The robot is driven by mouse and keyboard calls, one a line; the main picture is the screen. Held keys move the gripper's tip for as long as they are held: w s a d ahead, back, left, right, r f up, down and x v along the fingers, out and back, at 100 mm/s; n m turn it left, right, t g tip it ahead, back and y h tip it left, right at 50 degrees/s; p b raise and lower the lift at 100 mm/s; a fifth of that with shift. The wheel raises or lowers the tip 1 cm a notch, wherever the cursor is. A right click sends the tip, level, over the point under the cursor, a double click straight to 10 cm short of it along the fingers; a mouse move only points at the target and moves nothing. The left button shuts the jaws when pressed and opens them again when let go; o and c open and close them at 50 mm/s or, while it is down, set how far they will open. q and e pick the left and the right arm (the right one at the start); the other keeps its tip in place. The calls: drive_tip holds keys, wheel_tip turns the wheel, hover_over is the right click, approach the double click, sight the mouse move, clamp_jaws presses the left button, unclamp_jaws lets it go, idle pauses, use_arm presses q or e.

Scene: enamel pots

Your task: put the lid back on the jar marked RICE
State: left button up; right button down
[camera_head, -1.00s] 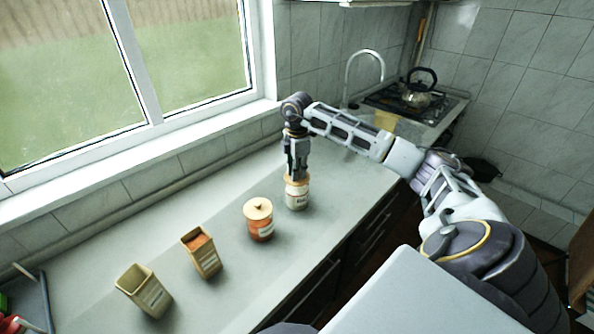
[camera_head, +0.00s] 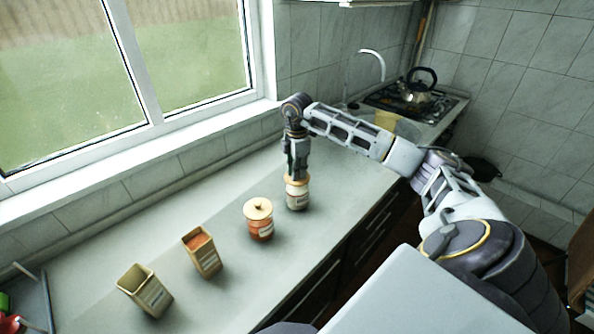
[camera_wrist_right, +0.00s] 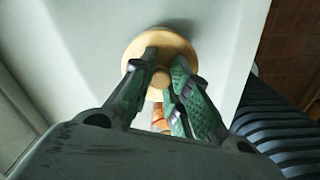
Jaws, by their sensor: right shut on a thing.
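A glass jar with pale contents (camera_head: 297,198) and a label too small to read stands on the counter. My right gripper (camera_head: 296,174) points straight down over it. The gripper is shut on the knob of a round wooden lid (camera_wrist_right: 160,52), with a finger on each side of the knob in the right wrist view (camera_wrist_right: 161,80). The lid is at the jar's mouth; I cannot tell whether it rests fully on the rim. My left gripper is not in view.
A jar with red contents and a wooden lid (camera_head: 259,221) stands just left of the pale jar. Farther left are a tin with orange contents (camera_head: 203,254) and an open tin (camera_head: 145,290). A kettle (camera_head: 418,92) sits on the hob at the back. The counter (camera_head: 345,180) right of the jar is clear.

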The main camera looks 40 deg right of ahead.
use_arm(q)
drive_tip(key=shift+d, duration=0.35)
use_arm(e)
drive_tip(key=shift+f, duration=0.15)
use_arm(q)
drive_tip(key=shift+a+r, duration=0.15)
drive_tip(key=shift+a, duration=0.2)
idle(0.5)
use_arm(e)
drive_tip(key=c, duration=1.4)
unclamp_jaws()
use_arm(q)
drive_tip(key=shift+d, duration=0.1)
use_arm(e)
drive_tip(key=shift+o, duration=0.5)
drive_tip(key=o, duration=0.5)
use_arm(q)
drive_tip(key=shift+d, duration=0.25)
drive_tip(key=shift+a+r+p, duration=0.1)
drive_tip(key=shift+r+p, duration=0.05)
drive_tip(key=shift+p, duration=0.15)
use_arm(e)
drive_tip(key=shift+r, duration=0.2)
